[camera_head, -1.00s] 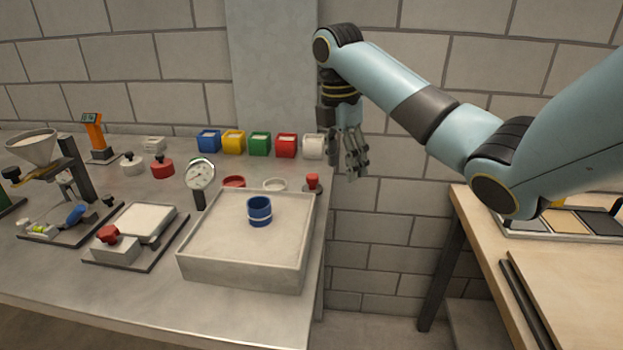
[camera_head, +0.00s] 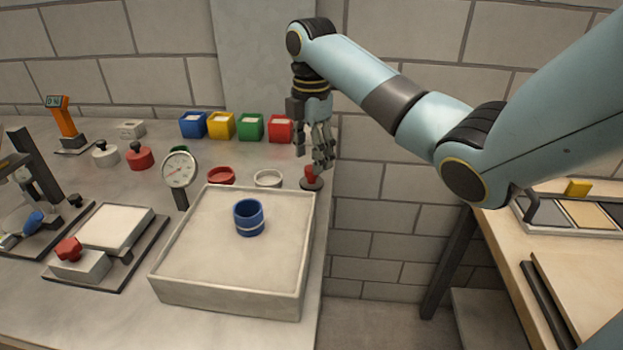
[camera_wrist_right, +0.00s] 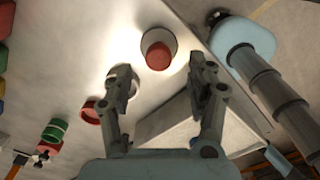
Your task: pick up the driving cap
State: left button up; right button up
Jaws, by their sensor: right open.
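The driving cap (camera_head: 311,179) appears to be the dark disc with a red knob, standing upright on the grey bench behind the sandbed's right back corner. In the right wrist view its red knob (camera_wrist_right: 158,56) shows from above, beyond the fingertips. My right gripper (camera_head: 322,160) points down, just above and slightly right of the cap. It is open and empty, and I see no contact. The sandbed (camera_head: 228,296) holds a blue ring (camera_head: 248,218) on its sand. My left gripper is not in view.
A red dish (camera_head: 221,175) and a white dish (camera_head: 268,179) lie left of the cap. A red bin (camera_head: 280,129) and other coloured bins stand behind. A dial gauge (camera_head: 180,169) is left of the sandbed. The bench's right edge is close to the cap.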

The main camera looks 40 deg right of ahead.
aim_at(312, 178)
notch_tip(312, 178, down, 4)
jog(key=shift+d+f, duration=0.1)
jog(key=shift+d, duration=0.05)
grip_shut()
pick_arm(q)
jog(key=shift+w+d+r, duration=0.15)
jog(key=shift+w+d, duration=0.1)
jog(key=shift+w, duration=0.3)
